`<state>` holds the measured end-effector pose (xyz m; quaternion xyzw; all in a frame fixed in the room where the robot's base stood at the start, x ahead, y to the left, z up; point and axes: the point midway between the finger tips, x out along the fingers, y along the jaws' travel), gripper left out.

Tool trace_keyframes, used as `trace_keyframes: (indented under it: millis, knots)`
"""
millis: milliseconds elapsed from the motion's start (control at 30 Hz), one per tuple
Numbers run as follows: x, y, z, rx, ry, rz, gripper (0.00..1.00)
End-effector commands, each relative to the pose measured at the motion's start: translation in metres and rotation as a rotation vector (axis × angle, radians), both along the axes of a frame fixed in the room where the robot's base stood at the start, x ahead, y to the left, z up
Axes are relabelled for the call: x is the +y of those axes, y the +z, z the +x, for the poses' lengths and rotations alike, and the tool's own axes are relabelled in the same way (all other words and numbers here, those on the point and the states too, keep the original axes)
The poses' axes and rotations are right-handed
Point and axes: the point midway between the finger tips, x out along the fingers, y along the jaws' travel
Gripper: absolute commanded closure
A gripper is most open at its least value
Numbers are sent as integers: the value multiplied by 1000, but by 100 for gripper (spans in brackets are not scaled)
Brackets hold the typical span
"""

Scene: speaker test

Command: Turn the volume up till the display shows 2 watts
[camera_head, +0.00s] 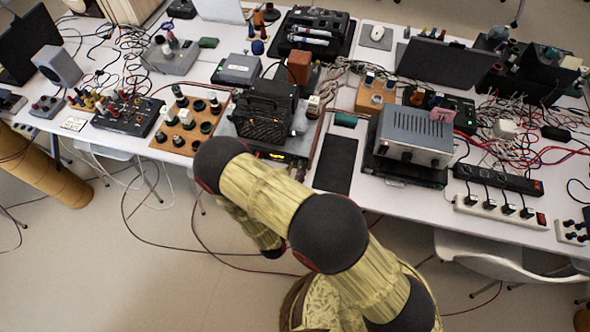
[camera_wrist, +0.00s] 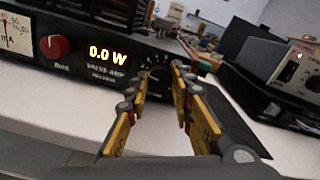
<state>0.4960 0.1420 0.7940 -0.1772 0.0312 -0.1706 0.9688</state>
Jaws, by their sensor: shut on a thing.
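The amplifier (camera_head: 262,118) is a dark box with a grille at the front middle of the bench in the head view. In the wrist view its black front panel carries a lit display (camera_wrist: 108,54) that reads 0.0 W. To the right of the display is the dark volume knob (camera_wrist: 157,74), largely framed by my fingers. My gripper (camera_wrist: 159,80), with yellow and grey fingers, is shut on this knob, one finger on each side. In the head view my arm hides the gripper and the knob.
A red bias knob (camera_wrist: 54,47) and a mA meter (camera_wrist: 16,36) sit left of the display. A grey instrument (camera_head: 413,135) stands to the right on the bench, beyond a black mat (camera_head: 336,164). A wooden board with dark knobs (camera_head: 185,133) lies to the left. Cables hang below the bench.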

Motion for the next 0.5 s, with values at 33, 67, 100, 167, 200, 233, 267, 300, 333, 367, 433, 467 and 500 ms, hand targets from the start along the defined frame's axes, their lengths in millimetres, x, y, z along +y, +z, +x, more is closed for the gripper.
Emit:
trace_keyframes:
  millis: [33,67,100,167,200,233,267,300,333,367,433,467,500]
  knots:
    - [0,0,0,0,1,0,99]
    - [0,0,0,0,1,0,100]
    - [0,0,0,0,1,1,100]
    - [0,0,0,0,1,1,100]
    - [0,0,0,-1,1,3,100]
    - [0,0,0,-2,1,6,100]
    - [0,0,0,-3,1,9,100]
    - [1,0,0,-5,1,15,100]
    - [1,0,0,-7,1,21,100]
    - [0,0,0,-10,1,27,100]
    - [0,0,0,-18,1,52,100]
    - [0,0,0,-23,1,64,100]
    - [0,0,0,-30,1,84,100]
